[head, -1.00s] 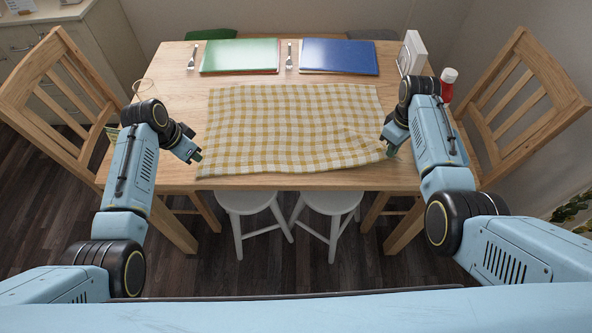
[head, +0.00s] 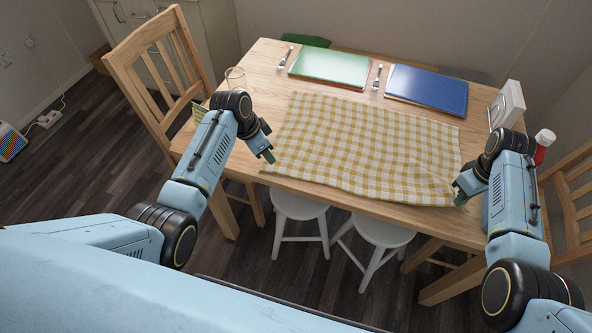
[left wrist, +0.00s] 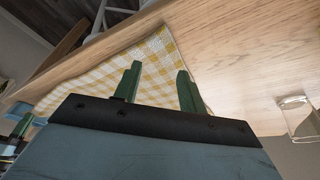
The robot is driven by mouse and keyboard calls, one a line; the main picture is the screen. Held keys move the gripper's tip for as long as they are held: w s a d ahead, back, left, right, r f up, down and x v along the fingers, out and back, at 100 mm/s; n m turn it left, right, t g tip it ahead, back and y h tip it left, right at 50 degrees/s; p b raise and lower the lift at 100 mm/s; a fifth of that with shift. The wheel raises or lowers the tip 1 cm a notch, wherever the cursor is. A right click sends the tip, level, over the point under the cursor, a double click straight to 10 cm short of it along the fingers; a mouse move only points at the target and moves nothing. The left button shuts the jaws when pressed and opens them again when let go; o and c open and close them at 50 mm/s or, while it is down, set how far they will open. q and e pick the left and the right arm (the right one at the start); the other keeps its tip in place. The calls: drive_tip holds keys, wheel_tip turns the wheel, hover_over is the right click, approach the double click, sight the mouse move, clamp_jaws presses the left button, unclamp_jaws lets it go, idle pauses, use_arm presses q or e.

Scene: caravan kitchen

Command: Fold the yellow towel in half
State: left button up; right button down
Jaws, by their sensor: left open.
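The yellow-and-white checked towel (head: 365,145) lies spread out on the wooden table, its near edge close to the table's front edge. Its right part looks slightly rumpled. My left gripper (head: 269,158) is open beside the towel's near left corner. In the left wrist view, the green fingers of this gripper (left wrist: 158,70) are apart, with the towel (left wrist: 150,62) showing between and beyond them. I cannot tell whether they touch it. My right gripper (head: 459,199) is at the towel's near right corner. Its fingers are too small and hidden to read.
A green board (head: 330,68), a blue board (head: 428,88) and two forks (head: 286,57) lie along the back. A glass (head: 236,78) stands at the left, a white box (head: 507,105) and a red bottle (head: 543,147) at the right. Chairs (head: 160,75) and white stools (head: 372,232) surround the table.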

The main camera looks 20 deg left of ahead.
use_arm(q)
drive_tip(key=s+f+h, duration=0.1)
drive_tip(key=s+f+t+h, duration=0.1)
drive_tip(key=s, duration=0.1)
drive_tip(key=s+t+h, duration=0.1)
drive_tip(key=shift+s+a+f, duration=0.2)
drive_tip(key=shift+f, duration=0.2)
drive_tip(key=s+a+r+t+h, duration=0.2)
drive_tip(key=s+a+t, duration=0.3)
drive_tip(key=shift+n, duration=0.4)
drive_tip(key=shift+w+r+x, duration=0.1)
drive_tip(key=shift+x, duration=2.4)
drive_tip(key=shift+w+r+x, duration=0.1)
drive_tip(key=shift+r+x, duration=0.05)
drive_tip(key=shift+x, duration=2.35)
drive_tip(key=shift+w+f, duration=0.1)
drive_tip(key=shift+f, duration=0.15)
clamp_jaws()
drive_tip(key=shift+r, duration=2.6)
